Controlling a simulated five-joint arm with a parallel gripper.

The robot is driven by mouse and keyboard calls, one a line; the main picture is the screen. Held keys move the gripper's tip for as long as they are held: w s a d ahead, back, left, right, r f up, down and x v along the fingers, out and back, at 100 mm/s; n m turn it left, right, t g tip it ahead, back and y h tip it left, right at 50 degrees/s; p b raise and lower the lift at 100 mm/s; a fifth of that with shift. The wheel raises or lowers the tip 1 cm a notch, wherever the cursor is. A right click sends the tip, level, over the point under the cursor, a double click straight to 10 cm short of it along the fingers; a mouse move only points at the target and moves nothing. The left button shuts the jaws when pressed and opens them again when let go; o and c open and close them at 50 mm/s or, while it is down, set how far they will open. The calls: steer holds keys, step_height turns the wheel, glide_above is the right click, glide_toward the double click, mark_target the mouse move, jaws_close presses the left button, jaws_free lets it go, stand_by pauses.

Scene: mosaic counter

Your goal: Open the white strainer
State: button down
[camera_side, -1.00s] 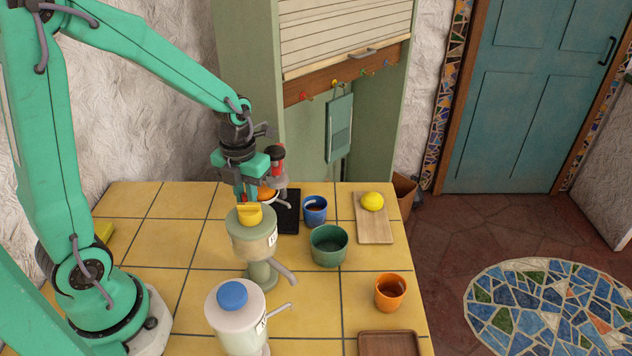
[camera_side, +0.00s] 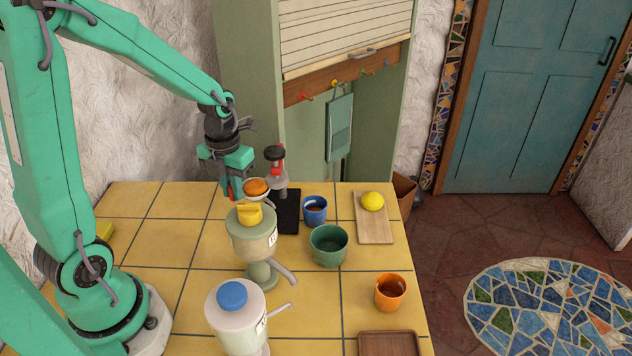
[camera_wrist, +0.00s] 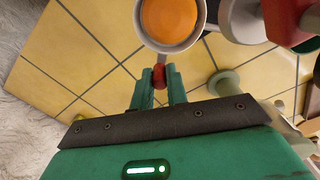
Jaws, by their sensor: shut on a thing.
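The white strainer (camera_wrist: 170,49) is a small round cup holding an orange disc (camera_wrist: 168,18), seen from above in the wrist view. In the side view the strainer (camera_side: 258,199) is at the back of the counter, left of a press with a red and black head (camera_side: 276,160). A red knob (camera_wrist: 159,72) is at its near edge in the wrist view. My gripper (camera_wrist: 158,80) is shut on this knob. In the side view my gripper (camera_side: 229,191) is just left of the strainer, its fingertips partly hidden.
A pale green dispenser (camera_side: 253,240) with a yellow knob stands in front, and a white dispenser (camera_side: 236,318) with a blue knob nearer. A blue cup (camera_side: 315,215), green bowl (camera_side: 328,250) and orange cup (camera_side: 390,298) are to the right. The tiles at left are mostly clear.

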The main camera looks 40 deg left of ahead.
steer(key=c, duration=1.4)
jaws_free()
steer(key=shift+r, duration=0.15)
steer(key=shift+r, duration=3.75)
steer(key=shift+c, duration=0.4)
